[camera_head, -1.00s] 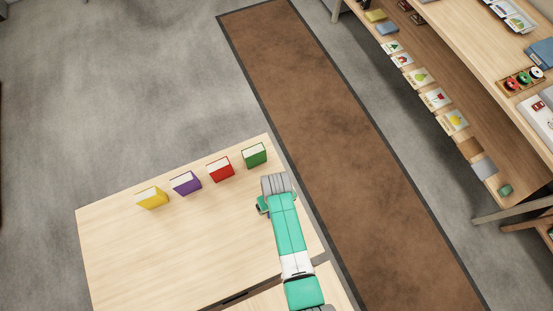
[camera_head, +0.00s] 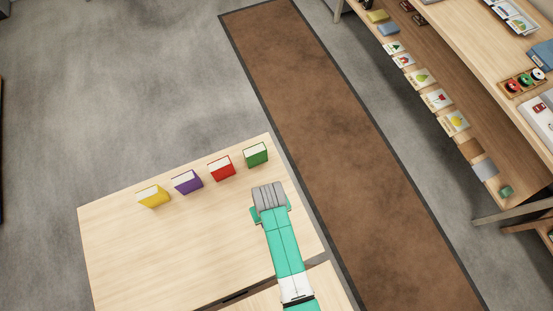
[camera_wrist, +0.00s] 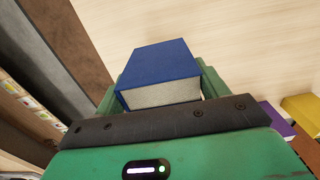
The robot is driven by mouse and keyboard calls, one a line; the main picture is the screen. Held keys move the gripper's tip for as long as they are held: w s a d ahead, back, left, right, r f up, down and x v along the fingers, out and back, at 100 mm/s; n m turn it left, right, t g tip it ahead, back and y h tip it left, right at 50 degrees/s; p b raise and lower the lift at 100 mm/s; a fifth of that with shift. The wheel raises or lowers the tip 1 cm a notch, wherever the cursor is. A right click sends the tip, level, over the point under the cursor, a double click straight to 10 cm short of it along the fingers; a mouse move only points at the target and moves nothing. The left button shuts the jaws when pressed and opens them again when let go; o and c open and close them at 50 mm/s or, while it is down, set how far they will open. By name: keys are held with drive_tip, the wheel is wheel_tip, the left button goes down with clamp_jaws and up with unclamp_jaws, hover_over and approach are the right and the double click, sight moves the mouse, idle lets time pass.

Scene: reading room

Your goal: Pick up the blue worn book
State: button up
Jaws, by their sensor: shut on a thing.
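The blue worn book (camera_wrist: 160,70) shows in the wrist view between the green fingers of my gripper (camera_wrist: 161,88), with its blue cover and pale page edges visible. My gripper is shut on it. In the head view, my gripper (camera_head: 270,211) is over the right part of the wooden table (camera_head: 170,250), below the green book, and my arm hides the blue book there. I cannot tell whether the book is touching the table or clear of it.
Yellow (camera_head: 153,197), purple (camera_head: 188,182), red (camera_head: 222,169) and green (camera_head: 256,155) books stand in a row along the table's far edge. The left and front of the table are clear. A brown carpet (camera_head: 330,130) and a loaded shelf (camera_head: 500,110) lie to the right.

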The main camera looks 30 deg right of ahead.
drive_tip(key=s+a+r, duration=0.1)
drive_tip(key=s+a, duration=0.5)
drive_tip(key=a, duration=0.3)
drive_tip(key=shift+s+a, duration=0.15)
drive_tip(key=shift+s, duration=0.2)
